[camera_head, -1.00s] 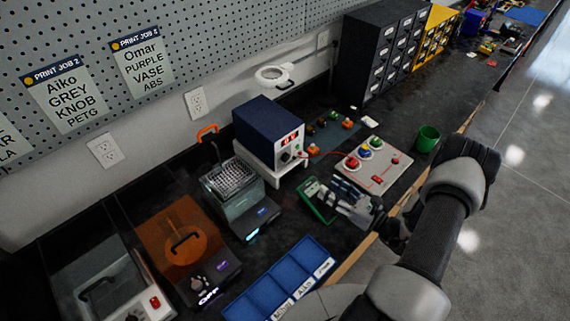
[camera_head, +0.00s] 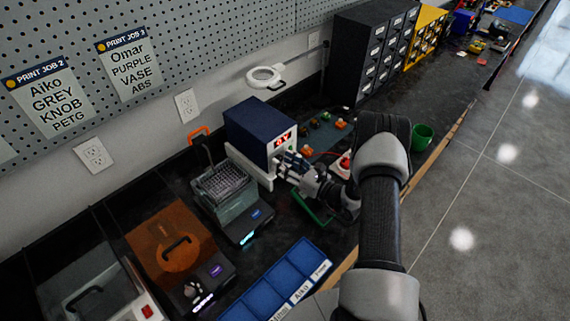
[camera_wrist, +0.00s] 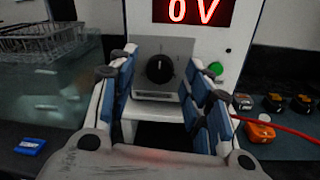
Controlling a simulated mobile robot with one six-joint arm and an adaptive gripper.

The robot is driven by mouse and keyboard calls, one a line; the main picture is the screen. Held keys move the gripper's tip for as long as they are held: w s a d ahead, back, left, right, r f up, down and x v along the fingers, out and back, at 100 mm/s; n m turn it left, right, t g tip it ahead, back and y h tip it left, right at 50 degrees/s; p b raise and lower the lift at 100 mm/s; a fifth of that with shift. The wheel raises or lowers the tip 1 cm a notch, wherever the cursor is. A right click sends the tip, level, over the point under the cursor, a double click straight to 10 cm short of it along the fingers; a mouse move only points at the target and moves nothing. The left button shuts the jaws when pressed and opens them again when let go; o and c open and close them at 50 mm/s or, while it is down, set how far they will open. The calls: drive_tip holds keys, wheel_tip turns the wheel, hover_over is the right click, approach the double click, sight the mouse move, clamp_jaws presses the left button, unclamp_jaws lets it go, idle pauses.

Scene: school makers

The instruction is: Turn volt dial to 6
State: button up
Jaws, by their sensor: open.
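The power supply (camera_head: 249,127) is a dark blue box with a white front, on a white stand. In the wrist view its red display (camera_wrist: 194,11) reads "0 V". Below the display is the black round volt dial (camera_wrist: 160,69) with a white pointer mark at its top, on a grey plate. My gripper (camera_wrist: 160,88) is open, with its blue-padded fingers on either side of the dial and apart from it. In the head view my gripper (camera_head: 283,165) is close to the supply's front, and hides the dial there.
A green button (camera_wrist: 216,68) is right of the dial. Orange parts (camera_wrist: 259,131) and a red wire (camera_wrist: 290,130) lie at the right. A wire-basket bath (camera_head: 225,188) stands left of the supply. A green cup (camera_head: 421,136) and blue tray (camera_head: 285,285) are on the bench.

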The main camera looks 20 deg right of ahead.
drive_tip(key=shift+w+a, duration=0.1)
drive_tip(key=shift+w, duration=0.1)
clamp_jaws()
idle(0.6)
